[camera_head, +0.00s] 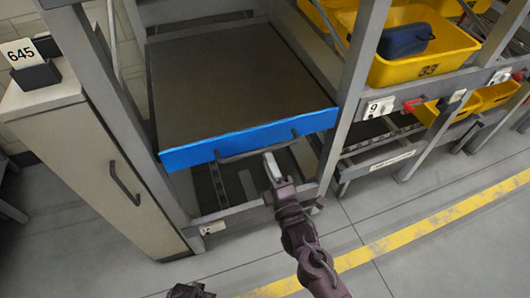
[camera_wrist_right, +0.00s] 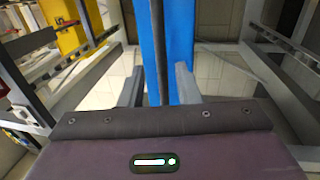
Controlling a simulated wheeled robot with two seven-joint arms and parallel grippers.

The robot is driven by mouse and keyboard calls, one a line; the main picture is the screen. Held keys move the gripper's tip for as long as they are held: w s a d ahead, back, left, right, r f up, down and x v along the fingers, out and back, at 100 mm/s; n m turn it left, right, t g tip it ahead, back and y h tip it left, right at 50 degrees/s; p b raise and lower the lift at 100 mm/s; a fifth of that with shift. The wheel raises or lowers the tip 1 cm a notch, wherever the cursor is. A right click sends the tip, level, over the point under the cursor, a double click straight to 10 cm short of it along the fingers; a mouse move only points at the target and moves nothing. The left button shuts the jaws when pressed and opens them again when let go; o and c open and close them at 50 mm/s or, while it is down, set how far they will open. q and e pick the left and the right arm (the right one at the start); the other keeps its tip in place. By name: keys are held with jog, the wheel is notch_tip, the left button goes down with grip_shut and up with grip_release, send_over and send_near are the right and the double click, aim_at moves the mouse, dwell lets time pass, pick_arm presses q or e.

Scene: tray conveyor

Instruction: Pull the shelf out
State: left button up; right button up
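The shelf (camera_head: 222,75) is a flat dark board in a grey metal frame, with a bright blue front panel (camera_head: 190,154). A thin dark handle (camera_head: 232,156) runs along the blue front. My right gripper (camera_head: 268,160) is at the handle's right part. In the right wrist view the blue panel (camera_wrist_right: 181,45) stands upright in the picture, and the handle (camera_wrist_right: 157,50) lines up with the gap between the fingers (camera_wrist_right: 158,88). The fingers are spread, apart from the handle. A dark piece at the bottom edge seems to be my left arm; no left fingers show.
A rack at right holds yellow bins (camera_head: 422,70), one with a dark blue item (camera_head: 404,40). The floor in front is clear, with a yellow stripe (camera_head: 435,232).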

aim_at(264, 148)
jog(key=x, duration=0.5)
jog(key=shift+w, duration=0.1)
jog(key=shift+f, duration=0.1)
grip_shut()
